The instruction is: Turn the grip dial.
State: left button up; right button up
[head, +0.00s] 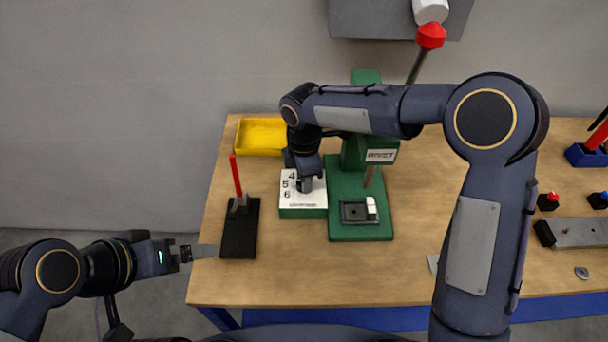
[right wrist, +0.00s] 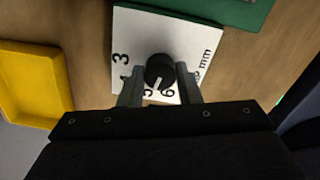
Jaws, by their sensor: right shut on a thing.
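The grip dial is a round black knob (right wrist: 160,70) with a white pointer line, on a white-topped panel (right wrist: 135,30) with printed numbers. In the right wrist view the pointer faces the near edge, close to the 5 and 6. In the head view the panel (head: 303,204) sits on a green block, and my right gripper (head: 305,186) hides the dial. My right gripper (right wrist: 159,86) is shut on the dial, one finger on each side. My left gripper (head: 196,252) is off the table's left edge, away from the dial; its jaw gap is not clear.
A green press (head: 338,222) labelled RIVET, with a red-knobbed lever (head: 431,36), stands right beside the panel. A yellow tray (head: 262,138) lies behind it. A black base with a red handle (head: 239,230) stands to its left. The table (head: 300,270) is clear in front.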

dwell(0.4)
jog(key=o, duration=1)
jog(key=shift+c, duration=0.2)
